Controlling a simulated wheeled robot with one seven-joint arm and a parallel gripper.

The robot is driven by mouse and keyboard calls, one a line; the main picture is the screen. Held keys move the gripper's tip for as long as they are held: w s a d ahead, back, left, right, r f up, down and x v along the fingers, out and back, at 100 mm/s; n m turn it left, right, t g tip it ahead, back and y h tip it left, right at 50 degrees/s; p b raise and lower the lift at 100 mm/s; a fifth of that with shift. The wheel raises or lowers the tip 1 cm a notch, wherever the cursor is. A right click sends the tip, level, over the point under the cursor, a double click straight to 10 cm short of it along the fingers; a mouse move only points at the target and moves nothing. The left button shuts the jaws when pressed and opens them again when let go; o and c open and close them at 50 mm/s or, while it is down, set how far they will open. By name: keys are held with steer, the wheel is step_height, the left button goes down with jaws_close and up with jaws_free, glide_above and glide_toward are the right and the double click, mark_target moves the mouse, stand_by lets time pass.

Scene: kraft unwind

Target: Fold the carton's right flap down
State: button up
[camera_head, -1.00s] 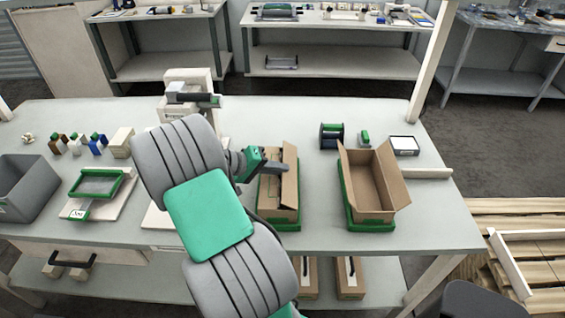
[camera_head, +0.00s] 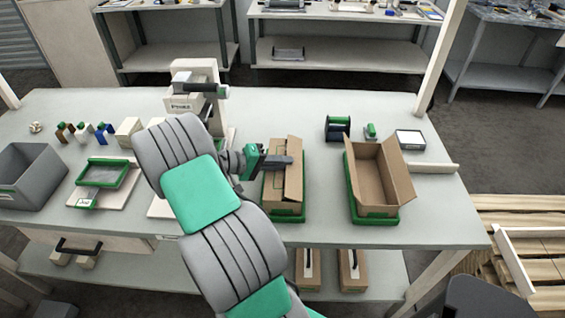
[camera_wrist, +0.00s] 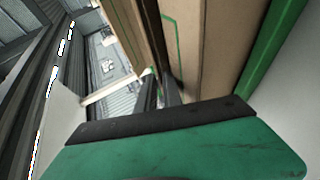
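The brown carton (camera_head: 285,190) nearest my gripper stands on a green-edged base (camera_head: 286,217) at the middle of the bench. Its left side of the top looks covered, and its right flap (camera_head: 294,178) shows as a tilted panel along the right side. My gripper (camera_head: 284,161) lies across the carton's top from the left, its dark fingers at the flap's upper part; I cannot tell if they touch it. In the wrist view the fingers (camera_wrist: 160,88) are close together beside brown cardboard (camera_wrist: 215,45), with nothing visible between them.
A second carton (camera_head: 377,180), open with raised flaps, stands on a green base to the right. A tape dispenser (camera_head: 338,128) and a white-topped box (camera_head: 410,139) are behind. A grey bin (camera_head: 30,178) and a green-framed tray (camera_head: 103,174) are left.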

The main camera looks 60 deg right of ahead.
steer(key=shift+o, duration=1.4)
steer(key=shift+f, duration=0.1)
